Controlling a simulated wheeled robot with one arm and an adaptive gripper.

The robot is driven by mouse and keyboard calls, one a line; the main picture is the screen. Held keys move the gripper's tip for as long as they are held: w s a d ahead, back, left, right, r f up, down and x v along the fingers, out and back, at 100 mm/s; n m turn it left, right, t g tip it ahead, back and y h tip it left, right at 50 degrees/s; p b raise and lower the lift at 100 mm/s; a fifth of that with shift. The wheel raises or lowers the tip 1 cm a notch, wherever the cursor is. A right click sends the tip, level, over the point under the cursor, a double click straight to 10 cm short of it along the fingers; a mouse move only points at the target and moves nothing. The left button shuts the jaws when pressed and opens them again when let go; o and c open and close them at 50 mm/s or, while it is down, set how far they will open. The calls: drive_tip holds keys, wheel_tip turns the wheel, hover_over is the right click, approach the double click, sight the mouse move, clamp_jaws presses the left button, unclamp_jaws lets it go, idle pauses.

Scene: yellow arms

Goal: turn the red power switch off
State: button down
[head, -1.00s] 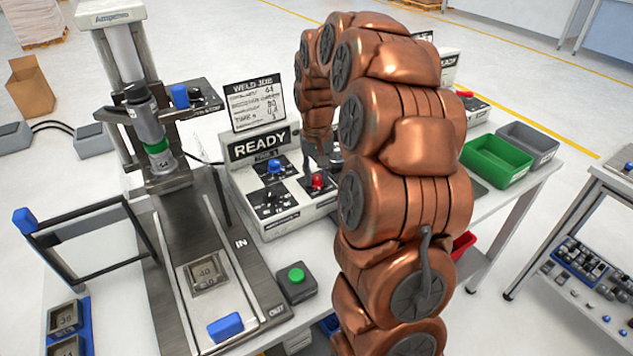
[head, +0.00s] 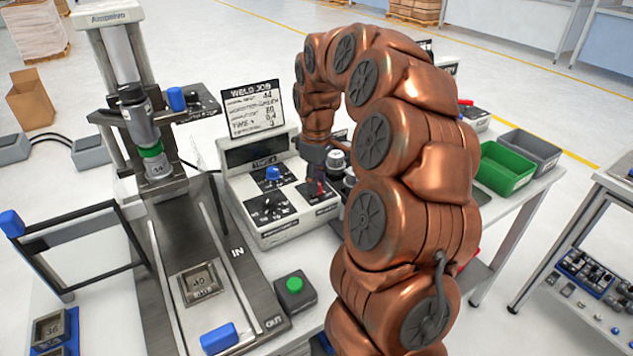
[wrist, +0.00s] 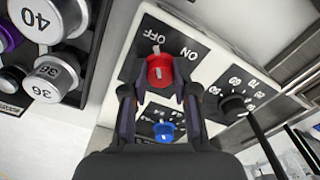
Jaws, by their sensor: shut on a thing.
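The red power switch (wrist: 160,70) is a round knob on a black plate marked OFF and ON in the wrist view. Its white mark points toward OFF. My gripper (wrist: 160,88) is shut on the knob, one finger on each side. In the head view my gripper (head: 320,178) reaches down onto the right part of the white control box (head: 285,236) and mostly hides the red switch. The box's display (head: 260,151) is dark.
A blue knob (wrist: 164,131) and a black dial (wrist: 233,104) sit beside the switch. A weld job card (head: 252,109) stands behind the display.

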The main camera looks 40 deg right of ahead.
drive_tip(key=shift+n, duration=1)
drive_tip(key=c, duration=0.9)
unclamp_jaws()
wheel_tip(320, 180, up, 12)
idle(0.3)
